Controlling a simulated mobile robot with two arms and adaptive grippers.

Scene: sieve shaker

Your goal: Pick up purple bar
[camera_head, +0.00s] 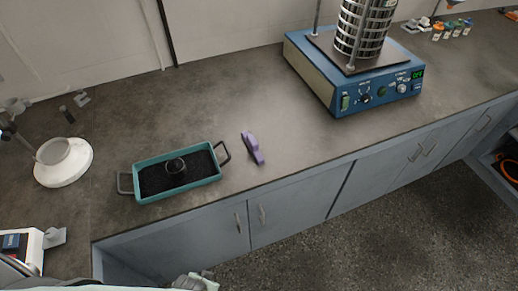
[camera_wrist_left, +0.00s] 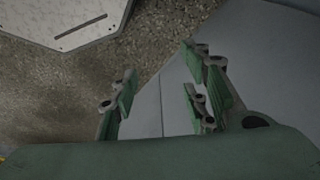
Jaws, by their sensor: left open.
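The purple bar (camera_head: 253,148) lies on the grey worktop in the head view, right of the teal tray and close to the front edge. My left gripper (camera_wrist_left: 165,95) is open and empty in the left wrist view, with green-padded fingers spread apart. Floor and a pale cabinet face lie beyond its fingers. A gripper part (camera_head: 195,282) shows at the bottom edge of the head view, below and apart from the bar. The bar is not in the left wrist view. My right gripper is not in view.
A teal tray (camera_head: 140,197) with two handles holds dark material and a small black piece. A blue sieve shaker (camera_head: 345,100) with stacked sieves (camera_head: 365,30) stands back right. A white round dish (camera_head: 63,165) stands at left. The worktop around the bar is clear.

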